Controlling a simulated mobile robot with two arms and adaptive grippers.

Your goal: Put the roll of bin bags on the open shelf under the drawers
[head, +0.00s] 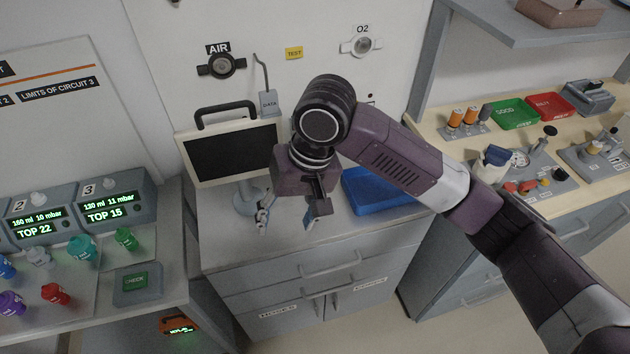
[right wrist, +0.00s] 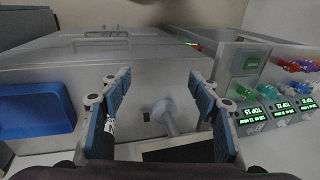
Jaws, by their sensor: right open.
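I cannot make out a roll of bin bags in either view. My right gripper (head: 287,217) is open and empty above the worktop of the middle cabinet (head: 300,256), between the monitor and the blue tray. Its two blue-padded fingers stand wide apart in the right wrist view (right wrist: 160,95), with only the grey top and the monitor's stand beyond them. The middle cabinet has shut drawers with a bar handle (head: 330,264) and labelled fronts below. No open shelf under its drawers can be made out. My left gripper is out of view.
The monitor (head: 230,153) stands left of my right gripper. A blue tray (head: 378,192) lies to the right, partly behind my arm. A bench with green (head: 515,113) and red (head: 550,105) trays stands at right. A console (head: 100,212) with coloured knobs stands at left.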

